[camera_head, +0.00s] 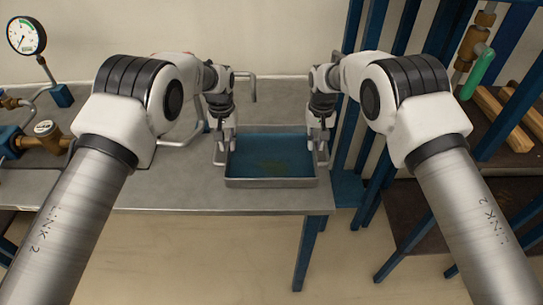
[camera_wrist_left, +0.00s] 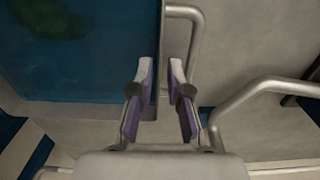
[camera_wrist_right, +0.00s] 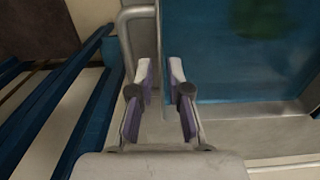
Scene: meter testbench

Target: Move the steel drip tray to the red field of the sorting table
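The steel drip tray (camera_head: 270,183) lies on the grey bench near its right end, with a metal rim, a blue inside and a greenish patch. A bent-bar handle stands at each short side: the left one shows in the left wrist view (camera_wrist_left: 198,27), the right one in the right wrist view (camera_wrist_right: 123,27). My left gripper (camera_head: 222,150) is over the tray's left side, its fingers apart (camera_wrist_left: 160,68) near the wall and handle. My right gripper (camera_head: 319,149) is likewise at the right side, fingers apart (camera_wrist_right: 160,68). Contact with the handles is unclear. No red field is visible.
A round gauge (camera_head: 26,36) and brass fittings (camera_head: 45,137) stand at the left of the bench (camera_head: 250,203). A curved pipe (camera_wrist_left: 265,88) is close to my left gripper. Blue frame posts (camera_head: 350,125) rise just right of the tray. Wooden bars (camera_head: 505,120) lie at far right.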

